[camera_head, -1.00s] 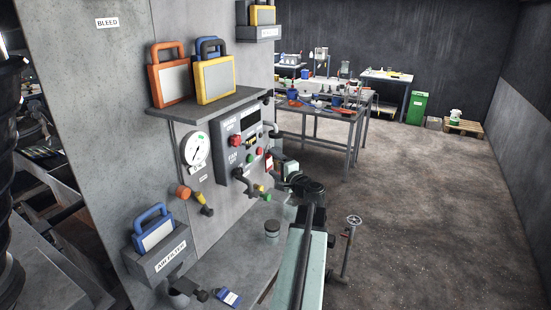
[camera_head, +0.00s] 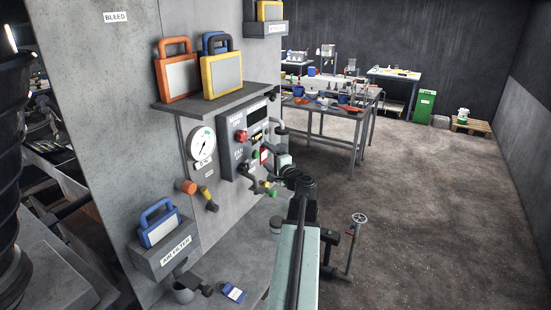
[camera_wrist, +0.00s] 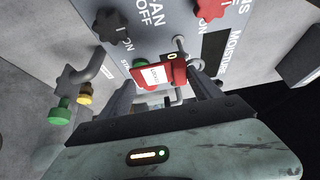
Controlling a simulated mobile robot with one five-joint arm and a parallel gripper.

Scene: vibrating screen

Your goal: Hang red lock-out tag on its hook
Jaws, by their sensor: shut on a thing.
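The red lock-out tag (camera_wrist: 172,74), with a white label, is between the fingers of my gripper (camera_wrist: 166,86) in the wrist view. My gripper is shut on it and holds it in front of the grey control panel (camera_wrist: 150,20). A grey metal peg with a rounded end (camera_wrist: 180,42) stands out just beyond the tag; I cannot tell whether they touch. In the head view the tag (camera_head: 264,155) shows small at the panel's right side, and my arm hides part of the area below it.
A shelf (camera_head: 215,103) with colored framed panels is above the gauge (camera_head: 202,144). A blue tag (camera_head: 232,292) lies below. Open floor is at right.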

